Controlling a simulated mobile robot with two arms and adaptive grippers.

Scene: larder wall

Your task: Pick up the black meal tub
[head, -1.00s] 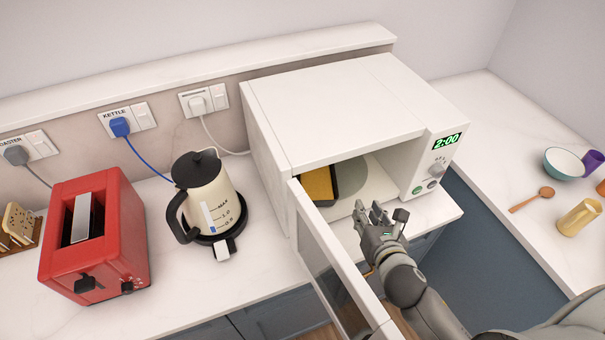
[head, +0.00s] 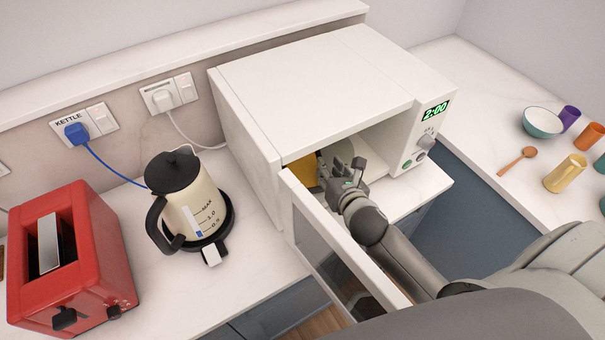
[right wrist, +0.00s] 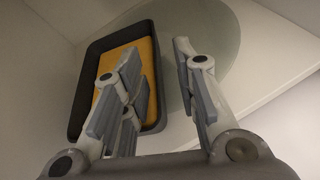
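The black meal tub (right wrist: 83,92) lies inside the open microwave (head: 318,80). It has dark walls and a yellow-orange filling, and in the head view only a yellow corner (head: 303,172) shows past the door. My right gripper (head: 342,170) reaches in through the microwave's opening. In the right wrist view the right gripper (right wrist: 157,62) is open, with fingers over the tub's filling on the left and a finger beyond its right wall. I cannot tell whether any finger touches the tub. My left gripper is not in view.
The microwave door (head: 335,250) stands open just left of my right arm. A cream kettle (head: 190,205) and a red toaster (head: 70,260) stand to the left. On the right counter are a bowl (head: 543,122), a wooden spoon (head: 517,160) and several cups.

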